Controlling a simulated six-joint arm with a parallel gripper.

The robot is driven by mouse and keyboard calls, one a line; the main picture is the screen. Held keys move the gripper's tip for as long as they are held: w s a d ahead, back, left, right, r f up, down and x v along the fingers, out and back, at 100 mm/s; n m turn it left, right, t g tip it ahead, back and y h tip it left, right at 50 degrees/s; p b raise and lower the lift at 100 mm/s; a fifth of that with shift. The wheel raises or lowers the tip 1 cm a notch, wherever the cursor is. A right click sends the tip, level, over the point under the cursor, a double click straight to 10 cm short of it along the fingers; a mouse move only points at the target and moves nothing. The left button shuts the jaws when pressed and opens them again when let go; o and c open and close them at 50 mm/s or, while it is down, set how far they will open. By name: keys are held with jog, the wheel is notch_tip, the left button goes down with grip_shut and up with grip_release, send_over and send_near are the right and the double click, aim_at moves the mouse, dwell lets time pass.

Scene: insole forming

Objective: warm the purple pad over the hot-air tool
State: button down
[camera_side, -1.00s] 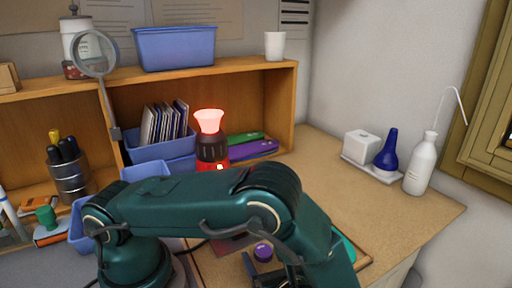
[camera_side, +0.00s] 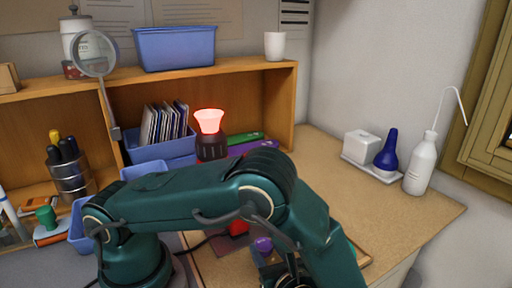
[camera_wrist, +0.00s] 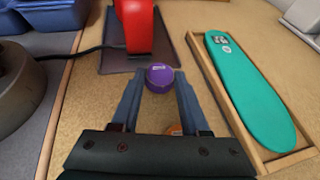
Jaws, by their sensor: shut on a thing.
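The purple pad (camera_wrist: 159,77) is a small round piece held between the fingertips of my gripper (camera_wrist: 160,80) in the wrist view. My gripper is shut on it. The pad also shows in the side view (camera_side: 263,244), below my forearm. The hot-air tool (camera_side: 209,137) stands upright with a glowing, flared red nozzle and a dark collar; my arm hides much of its lower body. Its red lower part (camera_wrist: 137,26) shows beyond the pad in the wrist view, on a dark mat. The pad is apart from the nozzle, lower and nearer the side camera.
A teal insole (camera_wrist: 245,90) lies in a wooden tray (camera_wrist: 225,98) to the right in the wrist view. An orange thing (camera_wrist: 175,129) shows partly between my fingers. A black cable (camera_wrist: 70,53) runs to the tool's left. The bench at right is clear before the white bottle (camera_side: 421,165).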

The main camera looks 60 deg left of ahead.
jog(key=s+a+r+m+t, duration=0.1)
jog(key=a+r, duration=0.2)
jog(key=r, duration=0.7)
jog(key=s+a+r, duration=0.1)
jog(key=a+r, duration=0.2)
jog(key=r, duration=0.7)
jog(key=s+a+r+n+g, duration=0.1)
jog(key=s+a+r, duration=0.5)
jog(key=a+r, duration=0.3)
jog(key=w+a+f, duration=0.1)
jog(key=w+a, duration=0.5)
jog(key=shift+f, duration=0.4)
jog(key=shift+a, duration=0.1)
dwell(3.3)
jog(key=s+d+r, duration=0.1)
jog(key=s+d, duration=0.5)
jog(key=s, duration=0.1)
jog(key=shift+s+d, duration=0.25)
jog(key=shift+d, duration=0.15)
